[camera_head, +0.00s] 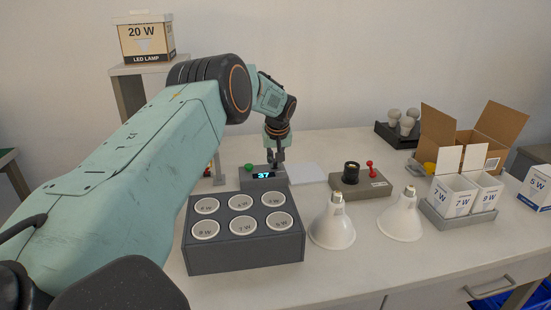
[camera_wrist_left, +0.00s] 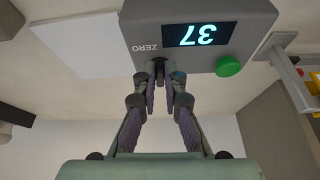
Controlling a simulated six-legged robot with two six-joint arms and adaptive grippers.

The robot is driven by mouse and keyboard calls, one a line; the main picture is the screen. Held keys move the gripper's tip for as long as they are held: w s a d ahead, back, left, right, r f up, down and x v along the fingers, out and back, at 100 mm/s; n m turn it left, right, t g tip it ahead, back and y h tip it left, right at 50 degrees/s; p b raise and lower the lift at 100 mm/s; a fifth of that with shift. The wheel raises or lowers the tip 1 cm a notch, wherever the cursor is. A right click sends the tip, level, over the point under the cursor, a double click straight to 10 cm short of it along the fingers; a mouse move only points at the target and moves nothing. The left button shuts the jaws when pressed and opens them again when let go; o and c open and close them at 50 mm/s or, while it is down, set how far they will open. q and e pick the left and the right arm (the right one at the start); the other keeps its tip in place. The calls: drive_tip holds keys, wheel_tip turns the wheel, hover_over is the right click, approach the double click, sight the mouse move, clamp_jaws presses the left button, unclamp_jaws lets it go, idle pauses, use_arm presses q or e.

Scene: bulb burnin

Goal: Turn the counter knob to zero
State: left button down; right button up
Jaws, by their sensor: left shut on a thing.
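The counter (camera_head: 262,183) is a grey box on the table with a lit display reading 37. In the left wrist view the counter (camera_wrist_left: 255,15) appears upside down, with a ZERO label and a green button (camera_wrist_left: 228,66). The small dark knob (camera_wrist_left: 159,66) is on the counter's edge by the ZERO label. My left gripper (camera_head: 276,161) reaches the counter from behind and above. In the left wrist view the fingers of my left gripper (camera_wrist_left: 163,80) are closed around the knob, partly hiding it. My right gripper is not in view.
A dark rack (camera_head: 245,256) with several round cups stands in front of the counter. Two white reflector bulbs (camera_head: 332,228) (camera_head: 400,219) and a socket box (camera_head: 376,188) are to the right. An open carton (camera_head: 465,150) and bulb boxes (camera_head: 452,195) stand farther right. A pale flat plate (camera_head: 307,173) lies beside the counter.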

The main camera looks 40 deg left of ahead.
use_arm(q)
drive_tip(key=shift+s+a+r+m+t+h+p, duration=0.1)
drive_tip(key=shift+m+t+h+p, duration=0.05)
drive_tip(key=shift+m+p, duration=0.35)
drive_tip(key=shift+s+a+r+m+t+h+p, duration=0.1)
drive_tip(key=shift+m+t+h+p, duration=0.05)
drive_tip(key=shift+m+p, duration=0.3)
drive_tip(key=shift+a+f+m, duration=0.1)
drive_tip(key=shift+m, duration=0.85)
drive_tip(key=shift+a+f+m+t+h+b, duration=0.15)
drive_tip(key=shift+m+t+h+b, duration=0.35)
drive_tip(key=shift+m, duration=0.4)
drive_tip(key=m+b, duration=0.1)
drive_tip(key=m+h+b, duration=0.1)
drive_tip(key=m, duration=0.1)
drive_tip(key=shift+a+m+b, duration=0.25)
drive_tip(key=shift+m+b, duration=0.05)
drive_tip(key=shift+b, duration=0.1)
drive_tip(key=shift+a+m+h+b, duration=0.15)
drive_tip(key=shift+m+h+b, duration=0.5)
drive_tip(key=shift+m, duration=0.35)
drive_tip(key=shift+m+h, duration=0.25)
drive_tip(key=shift+m, duration=0.45)
drive_tip(key=shift+b, duration=0.3)
